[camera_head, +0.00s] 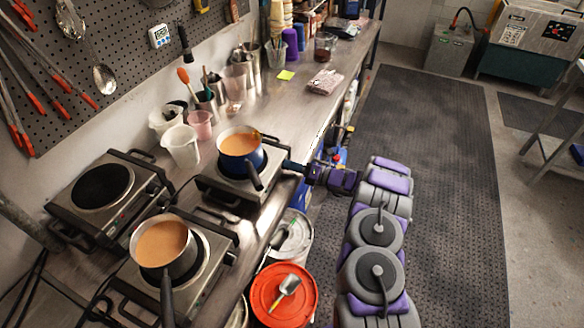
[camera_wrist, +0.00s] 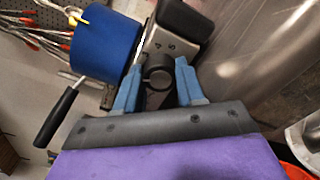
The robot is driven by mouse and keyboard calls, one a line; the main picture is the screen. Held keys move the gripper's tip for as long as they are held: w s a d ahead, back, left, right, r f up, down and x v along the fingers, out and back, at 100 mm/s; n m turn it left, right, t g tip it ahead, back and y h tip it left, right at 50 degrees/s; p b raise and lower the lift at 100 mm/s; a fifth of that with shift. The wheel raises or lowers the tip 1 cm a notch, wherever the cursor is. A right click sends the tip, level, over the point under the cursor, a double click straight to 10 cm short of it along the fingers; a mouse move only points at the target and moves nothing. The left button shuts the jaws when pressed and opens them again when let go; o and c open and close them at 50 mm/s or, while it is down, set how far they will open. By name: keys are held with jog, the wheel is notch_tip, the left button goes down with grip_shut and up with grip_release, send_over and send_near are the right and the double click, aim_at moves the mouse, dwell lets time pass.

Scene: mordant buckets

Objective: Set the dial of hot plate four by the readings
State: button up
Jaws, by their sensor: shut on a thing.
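The hot plate at my gripper (camera_head: 290,166) is the rear one on the bench (camera_head: 215,183). A blue pot (camera_head: 247,159) of orange liquid stands on it, its dark handle toward the front. In the wrist view my gripper (camera_wrist: 160,66) has its two blue fingers on either side of a round black dial (camera_wrist: 157,74), shut on it. Small marks show on the panel beside the dial, but I cannot read the dial's setting. The blue pot (camera_wrist: 105,43) also shows there. A small white digital display (camera_head: 159,36) hangs on the pegboard; its digits are too small to read.
Two more hot plates stand nearer: an empty one at left (camera_head: 78,212) and one bearing a steel pot (camera_head: 183,262) of orange liquid. Pale beakers (camera_head: 181,147) stand behind. A red-lidded bucket (camera_head: 304,306) is below the bench edge. The floor mat (camera_head: 440,150) is clear.

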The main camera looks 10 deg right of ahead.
jog(key=shift+w+d+m, duration=0.1)
jog(key=shift+d+m, duration=0.05)
jog(key=shift+m, duration=0.45)
jog(key=o, duration=1)
jog(key=shift+d+f, duration=0.1)
jog(key=shift+o, duration=0.2)
jog(key=p+v, duration=0.2)
jog(key=v, duration=1.5)
jog(key=shift+d, duration=0.1)
